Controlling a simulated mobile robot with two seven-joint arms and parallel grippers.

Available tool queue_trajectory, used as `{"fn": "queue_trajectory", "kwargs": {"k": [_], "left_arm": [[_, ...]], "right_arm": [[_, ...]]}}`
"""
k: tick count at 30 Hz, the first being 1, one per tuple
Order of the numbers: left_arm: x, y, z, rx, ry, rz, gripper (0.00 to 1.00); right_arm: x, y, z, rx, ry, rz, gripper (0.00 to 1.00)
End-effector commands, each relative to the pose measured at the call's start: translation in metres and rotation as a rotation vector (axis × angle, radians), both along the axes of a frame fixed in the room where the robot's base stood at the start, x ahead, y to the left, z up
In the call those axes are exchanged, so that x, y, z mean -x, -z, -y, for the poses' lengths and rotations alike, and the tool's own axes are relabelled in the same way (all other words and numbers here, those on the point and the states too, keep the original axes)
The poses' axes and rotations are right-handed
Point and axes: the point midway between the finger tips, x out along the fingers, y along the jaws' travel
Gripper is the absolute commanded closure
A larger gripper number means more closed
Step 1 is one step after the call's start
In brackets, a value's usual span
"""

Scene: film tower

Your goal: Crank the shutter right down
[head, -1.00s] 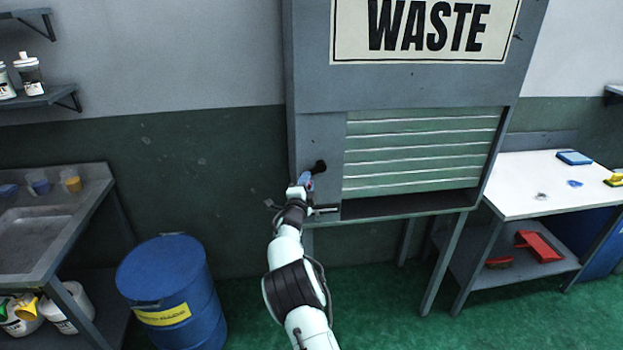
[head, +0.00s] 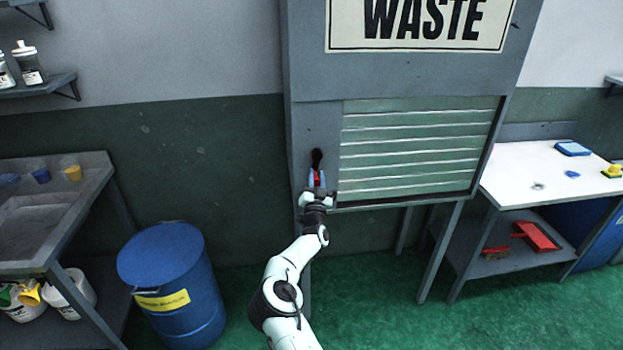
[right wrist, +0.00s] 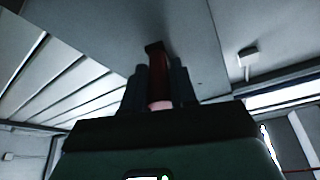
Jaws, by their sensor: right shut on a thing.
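The shutter (head: 418,150), pale green with horizontal slats, hangs in a grey cabinet under a WASTE sign. Its lower edge looks level with the cabinet's bottom ledge, and I see no clear gap there. The crank (head: 317,158) is on the panel left of the shutter, its dark arm pointing down from the pivot. My right gripper (head: 316,182) is shut on the crank's red handle. In the right wrist view the red handle (right wrist: 158,82) stands between the two dark fingers (right wrist: 160,88). My left gripper is not in view.
A blue drum (head: 170,285) stands on the green floor at the lower left, beside a grey sink bench (head: 95,190). A white-topped table (head: 530,185) stands right of the cabinet. The floor before the cabinet is mostly clear.

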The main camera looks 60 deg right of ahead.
Motion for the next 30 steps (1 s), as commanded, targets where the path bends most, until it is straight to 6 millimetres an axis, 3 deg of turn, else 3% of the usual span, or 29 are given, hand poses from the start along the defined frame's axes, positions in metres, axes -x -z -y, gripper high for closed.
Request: {"fn": "queue_trajectory", "kwargs": {"k": [12,28,29,30], "left_arm": [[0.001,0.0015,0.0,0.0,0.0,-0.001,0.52],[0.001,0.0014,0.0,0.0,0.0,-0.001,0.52],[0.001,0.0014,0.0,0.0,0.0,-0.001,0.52],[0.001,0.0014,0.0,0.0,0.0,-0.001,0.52]], "right_arm": [[0.0099,0.0041,0.0085,0.115,0.004,-0.143,1.0],[0.0114,0.0022,0.0097,0.129,0.004,-0.157,1.0],[0.0114,0.0022,0.0097,0.129,0.004,-0.157,0.7],[0.0115,0.0022,0.0097,0.129,0.004,-0.157,0.57]]}}
